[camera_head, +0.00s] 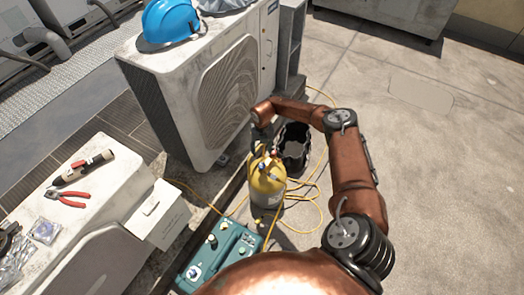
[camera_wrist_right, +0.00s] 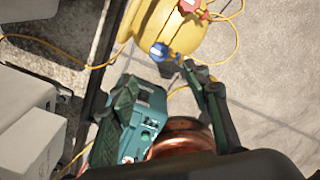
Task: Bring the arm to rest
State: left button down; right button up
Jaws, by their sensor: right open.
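My right arm (camera_head: 352,170) reaches up from the bottom of the head view and bends left. Its gripper (camera_head: 258,145) points down just above the yellow gas cylinder (camera_head: 267,185), in front of the grille of the condenser unit. In the right wrist view the gripper (camera_wrist_right: 160,85) is open, its two green fingers apart with nothing between them. The yellow cylinder (camera_wrist_right: 172,25), with blue and red valve knobs, shows beyond the fingertips. I cannot tell whether a finger touches it. My left gripper is not in view.
The condenser (camera_head: 195,95) carries a blue helmet (camera_head: 170,22). A black open bucket (camera_head: 295,150) stands behind the cylinder; yellow hose loops around. A teal machine (camera_head: 220,255) sits in front. Red pliers (camera_head: 68,198) lie on the left unit. Floor at right is clear.

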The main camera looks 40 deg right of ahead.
dwell(0.5)
